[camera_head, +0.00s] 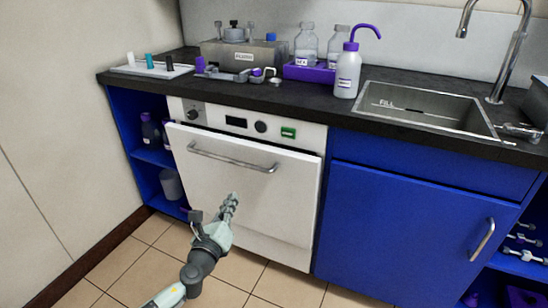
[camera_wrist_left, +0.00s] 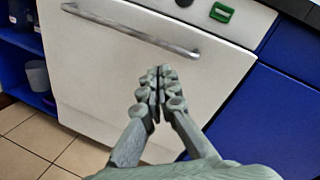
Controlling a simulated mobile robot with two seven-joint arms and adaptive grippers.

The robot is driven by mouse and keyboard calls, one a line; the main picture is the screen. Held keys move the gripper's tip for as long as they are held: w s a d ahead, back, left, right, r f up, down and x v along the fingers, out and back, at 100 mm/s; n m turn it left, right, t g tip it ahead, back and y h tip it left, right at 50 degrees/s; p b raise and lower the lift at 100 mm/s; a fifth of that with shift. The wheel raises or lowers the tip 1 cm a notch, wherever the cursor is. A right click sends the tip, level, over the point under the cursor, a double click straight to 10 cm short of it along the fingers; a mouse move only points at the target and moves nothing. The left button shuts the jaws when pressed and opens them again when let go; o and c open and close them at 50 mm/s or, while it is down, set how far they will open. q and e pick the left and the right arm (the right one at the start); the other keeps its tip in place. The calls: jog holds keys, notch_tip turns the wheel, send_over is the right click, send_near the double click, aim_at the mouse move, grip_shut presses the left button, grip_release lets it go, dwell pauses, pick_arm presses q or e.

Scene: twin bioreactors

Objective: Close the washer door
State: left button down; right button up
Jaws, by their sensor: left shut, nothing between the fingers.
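The white washer door (camera_head: 250,190) is on the front of the washer, below its control panel (camera_head: 250,124). Its top edge appears to stand slightly out from the body, with the left corner jutting past the frame. A metal bar handle (camera_head: 232,161) runs across its upper part. My left gripper (camera_head: 232,198) is in front of the door, below the handle, fingers shut and empty. In the left wrist view the closed fingertips (camera_wrist_left: 160,76) point at the door panel (camera_wrist_left: 110,75), below the handle (camera_wrist_left: 130,28). Contact with the door cannot be told. My right gripper is out of view.
Blue cabinets flank the washer: open shelves (camera_head: 152,158) at left and a closed door (camera_head: 400,225) at right. The dark counter (camera_head: 330,108) above holds bottles, a tray and a sink (camera_head: 425,105). The tiled floor (camera_head: 135,262) in front looks clear.

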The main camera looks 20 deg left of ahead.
pick_arm(q)
jog(key=w+d+r+m+t+h, duration=0.1)
jog(key=w+d+r+m+h, duration=0.15)
jog(key=m, duration=0.45)
jog(key=m+h, duration=0.1)
jog(key=m, duration=0.1)
send_near(274, 154)
jog(key=shift+w, duration=0.7)
jog(key=w, duration=0.4)
jog(key=shift+d+r, duration=0.1)
jog(key=shift+d, duration=0.05)
jog(key=shift+w, duration=0.75)
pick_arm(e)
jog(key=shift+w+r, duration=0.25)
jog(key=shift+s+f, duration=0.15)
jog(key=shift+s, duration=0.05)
